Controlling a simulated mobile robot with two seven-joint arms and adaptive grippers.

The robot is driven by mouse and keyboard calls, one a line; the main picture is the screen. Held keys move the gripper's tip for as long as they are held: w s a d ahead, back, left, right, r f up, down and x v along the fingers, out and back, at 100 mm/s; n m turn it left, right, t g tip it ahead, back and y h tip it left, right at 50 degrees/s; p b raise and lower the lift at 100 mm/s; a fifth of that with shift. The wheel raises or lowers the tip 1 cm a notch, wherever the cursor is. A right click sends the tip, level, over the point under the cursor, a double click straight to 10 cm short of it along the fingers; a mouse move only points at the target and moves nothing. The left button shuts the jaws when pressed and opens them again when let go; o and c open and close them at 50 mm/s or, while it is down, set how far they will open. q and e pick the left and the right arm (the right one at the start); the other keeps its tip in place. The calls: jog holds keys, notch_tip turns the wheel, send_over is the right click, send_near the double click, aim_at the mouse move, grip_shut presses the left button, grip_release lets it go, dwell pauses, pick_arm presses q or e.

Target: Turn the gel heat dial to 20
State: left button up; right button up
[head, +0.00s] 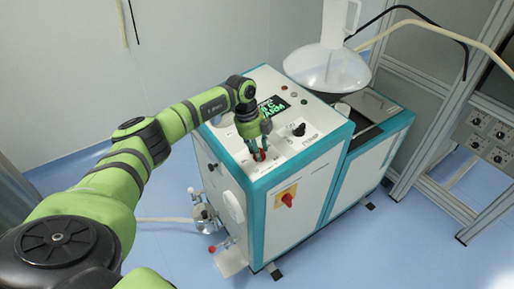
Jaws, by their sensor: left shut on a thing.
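My left gripper (257,153) reaches down onto the top panel of the white and teal machine (297,160). Its fingers are shut on a small red dial (261,156) near the panel's front left edge. The fingers hide part of the red dial, and its scale and setting cannot be read. A black knob (299,129) stands on the panel to the right of the gripper. A display (272,106) with green characters is behind the gripper, partly covered by it. My right gripper is not in view.
A red switch on a yellow plate (287,199) is on the machine's front. A clear domed vessel (328,67) stands behind at the right. A metal frame with a grey control panel (489,137) is at the far right. Blue floor lies open in front.

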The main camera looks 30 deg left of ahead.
pick_arm(q)
jog(key=shift+s+d+f, duration=0.2)
jog(key=shift+d+f, duration=0.05)
jog(key=o, duration=1.1)
jog(key=shift+w+r, duration=0.1)
jog(key=shift+r, duration=0.05)
jog(key=shift+a+r, duration=0.1)
jog(key=shift+r, duration=0.2)
jog(key=v, duration=1.1)
jog(key=shift+r, duration=0.25)
